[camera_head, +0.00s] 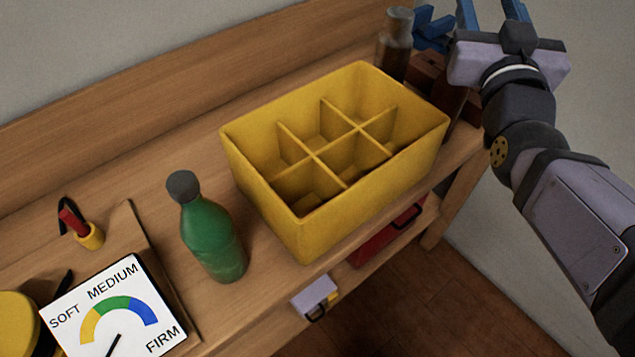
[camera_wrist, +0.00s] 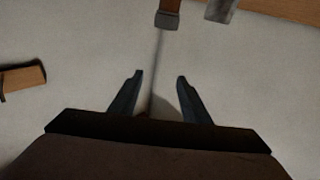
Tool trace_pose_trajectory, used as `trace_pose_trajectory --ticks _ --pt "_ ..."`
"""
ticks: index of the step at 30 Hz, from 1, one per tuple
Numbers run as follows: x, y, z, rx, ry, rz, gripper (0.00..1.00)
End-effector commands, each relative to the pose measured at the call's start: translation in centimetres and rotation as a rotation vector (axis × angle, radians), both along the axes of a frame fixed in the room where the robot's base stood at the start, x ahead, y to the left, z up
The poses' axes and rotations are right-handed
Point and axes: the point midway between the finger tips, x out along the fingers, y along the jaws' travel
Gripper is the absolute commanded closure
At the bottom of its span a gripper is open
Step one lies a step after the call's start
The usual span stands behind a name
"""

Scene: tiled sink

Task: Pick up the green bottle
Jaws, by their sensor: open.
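The green bottle (camera_head: 210,238) stands upright on the wooden bench, with a dark grey cap. It is left of the yellow divided box, in the head view only. My gripper (camera_head: 490,12) is at the top right of the head view, beyond the box's far right corner and well away from the bottle. Its blue fingers are partly cut off by the frame's top edge. In the wrist view my gripper (camera_wrist: 159,76) has its two fingers spread apart with nothing between them.
The yellow box (camera_head: 262,205) with several empty compartments stands between the bottle and my gripper. A brown bottle (camera_head: 396,48) stands behind it. A firmness dial card (camera_head: 118,305) and a small yellow holder (camera_head: 90,237) are left of the green bottle. A red drawer (camera_head: 385,238) is below.

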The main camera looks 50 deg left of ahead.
Motion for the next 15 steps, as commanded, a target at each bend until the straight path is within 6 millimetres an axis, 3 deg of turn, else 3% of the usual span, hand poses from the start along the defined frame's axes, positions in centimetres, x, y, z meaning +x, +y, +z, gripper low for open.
trace_pose_trajectory --ticks 1,7,12,15 --pt "-3.4 2.1 1.6 0.017 0.013 0.080 0.57" --pt "-18.0 7.7 2.5 0.053 0.136 0.412 0.57" --pt "-29.7 8.7 2.6 0.053 0.252 0.671 0.57" --pt "-35.3 8.2 2.5 0.037 0.309 0.794 0.57"
